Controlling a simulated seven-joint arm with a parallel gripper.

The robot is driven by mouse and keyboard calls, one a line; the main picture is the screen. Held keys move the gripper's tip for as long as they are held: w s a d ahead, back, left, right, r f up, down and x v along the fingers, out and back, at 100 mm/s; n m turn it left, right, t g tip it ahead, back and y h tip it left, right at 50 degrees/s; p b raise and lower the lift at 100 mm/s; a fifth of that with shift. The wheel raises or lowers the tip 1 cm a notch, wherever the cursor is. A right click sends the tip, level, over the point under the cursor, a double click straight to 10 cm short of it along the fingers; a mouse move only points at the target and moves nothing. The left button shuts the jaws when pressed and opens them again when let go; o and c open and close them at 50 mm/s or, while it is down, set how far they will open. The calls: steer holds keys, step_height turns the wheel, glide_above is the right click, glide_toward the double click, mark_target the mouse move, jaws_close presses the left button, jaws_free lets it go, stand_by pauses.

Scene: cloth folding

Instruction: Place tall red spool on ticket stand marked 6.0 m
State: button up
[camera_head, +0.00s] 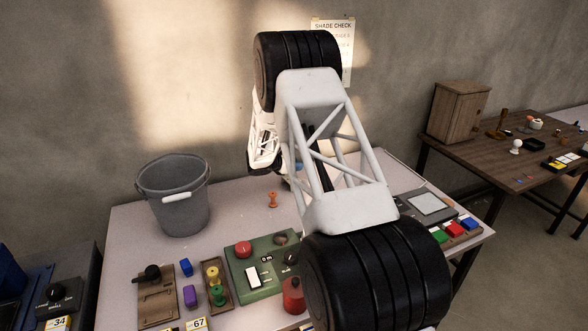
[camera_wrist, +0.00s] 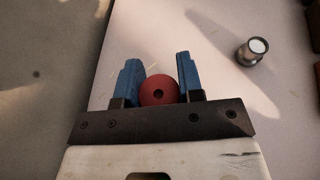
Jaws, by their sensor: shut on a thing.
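My gripper (camera_wrist: 158,66) shows in the wrist view with its blue fingers on either side of a red spool (camera_wrist: 159,91). The spool is seen end-on, as a round red face with a dark hole in the middle, so its height cannot be judged. In the head view my arm hides most of the gripper and the held spool. No stand marked 6.0 m can be read in either view.
A grey bucket (camera_head: 174,200) stands at the table's back left. An orange spool (camera_head: 272,199) stands right of it. A green panel (camera_head: 258,272), a red jar-like object (camera_head: 293,296) and a brown tray (camera_head: 157,296) fill the front. A metal cylinder (camera_wrist: 250,52) stands right of my gripper.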

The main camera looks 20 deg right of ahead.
steer(key=shift+w+d+f, duration=0.1)
steer(key=shift+w+d, duration=0.15)
steer(key=shift+w, duration=0.55)
steer(key=shift+w+d+f, duration=0.1)
steer(key=shift+w+d, duration=0.1)
steer(key=shift+w, duration=0.6)
steer(key=shift+f, duration=1.7)
steer(key=shift+f, duration=0.1)
steer(key=o, duration=0.9)
steer(key=shift+v, duration=0.85)
steer(key=v, duration=1)
steer(key=shift+a, duration=0.15)
